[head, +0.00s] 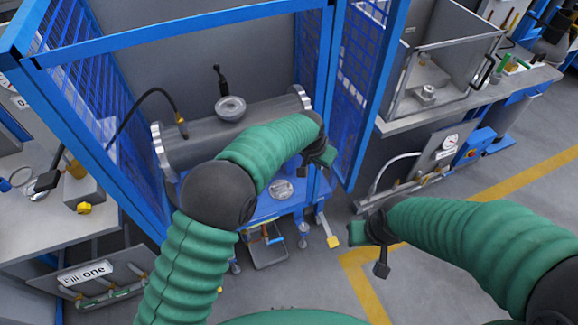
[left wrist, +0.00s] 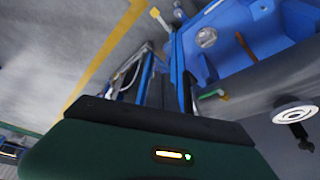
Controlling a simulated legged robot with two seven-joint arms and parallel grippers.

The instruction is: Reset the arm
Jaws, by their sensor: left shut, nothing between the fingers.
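My left arm reaches up from the bottom of the head view and bends right. Its gripper (head: 322,157) is shut and empty, in front of the right end of the grey flanged shell (head: 202,137) and apart from it. My right arm comes in from the lower right, and its gripper (head: 378,245) hangs over the floor at centre right. I cannot tell how far its fingers are apart. The shell lies sideways in a blue cage, with a round fitting (head: 230,107) on top. My left arm hides part of the shell's front.
The blue cage frame (head: 185,27) with mesh sides surrounds the shell, and its right panel (head: 362,85) stands close to my left gripper. A bench with a clear-sided box (head: 440,75) is at the right. Another bench (head: 70,225) is at the left. Open grey floor (head: 480,215) lies at the right.

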